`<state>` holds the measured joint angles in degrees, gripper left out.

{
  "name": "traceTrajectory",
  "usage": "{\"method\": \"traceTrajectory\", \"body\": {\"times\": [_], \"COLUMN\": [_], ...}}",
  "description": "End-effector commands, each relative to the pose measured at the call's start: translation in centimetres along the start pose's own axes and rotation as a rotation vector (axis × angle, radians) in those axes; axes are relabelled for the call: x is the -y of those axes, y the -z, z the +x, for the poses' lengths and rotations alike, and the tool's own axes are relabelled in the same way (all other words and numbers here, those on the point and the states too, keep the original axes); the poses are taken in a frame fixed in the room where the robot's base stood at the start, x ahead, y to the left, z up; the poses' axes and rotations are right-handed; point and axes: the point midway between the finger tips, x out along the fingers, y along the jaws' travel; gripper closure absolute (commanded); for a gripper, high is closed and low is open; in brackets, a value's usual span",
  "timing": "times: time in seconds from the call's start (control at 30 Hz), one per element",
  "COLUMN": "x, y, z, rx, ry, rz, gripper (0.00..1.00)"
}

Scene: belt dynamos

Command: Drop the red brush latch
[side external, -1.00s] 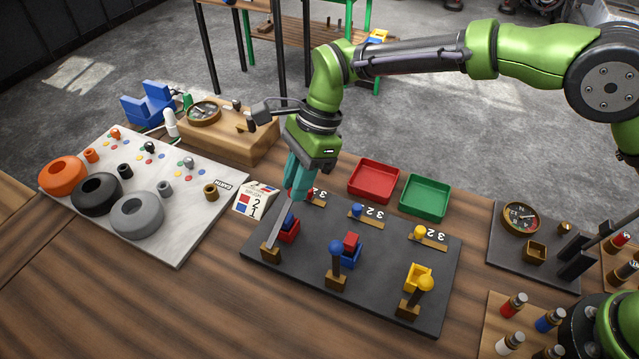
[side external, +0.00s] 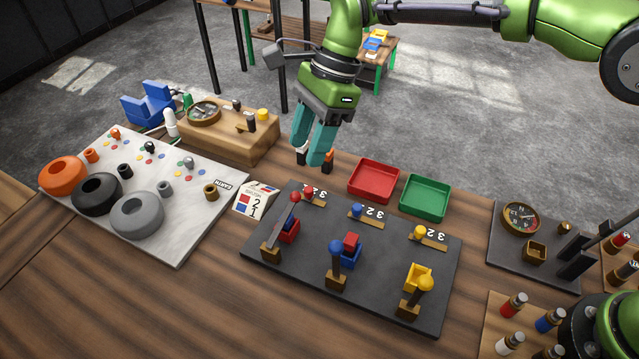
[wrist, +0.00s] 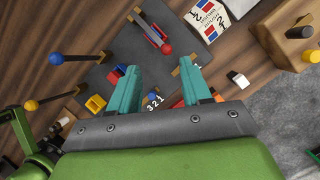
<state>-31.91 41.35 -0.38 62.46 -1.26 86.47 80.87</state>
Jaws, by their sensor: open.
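The red brush latch is a long grey lever with a red ball (side external: 295,197) at its top. It rises at a tilt from a wooden block (side external: 271,254) at the left of the dark panel (side external: 310,270), beside a red and blue block (side external: 288,230). In the wrist view the red ball (wrist: 166,49) shows beyond my fingertips. My gripper (side external: 310,158) is open and empty, above and behind the lever, apart from it. Its teal fingers also show spread in the wrist view (wrist: 165,75).
A blue-balled lever (side external: 335,248) and a yellow-balled lever (side external: 425,284) stand on the same panel. A red tray (side external: 374,164) and a green tray (side external: 450,212) lie behind it. Open table lies in front.

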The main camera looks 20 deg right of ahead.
Motion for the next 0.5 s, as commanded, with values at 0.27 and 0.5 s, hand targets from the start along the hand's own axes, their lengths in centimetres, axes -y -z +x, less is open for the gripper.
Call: {"method": "traceTrajectory", "body": {"times": [0.27,0.5], "x": [0.0,0.0], "y": [0.0,-0.1], "z": [-6.2,-8.4], "rx": [0.001,0.001], "ry": [0.002,-0.001], "rz": [0.000,-0.002], "gripper": [0.52,0.52]}}
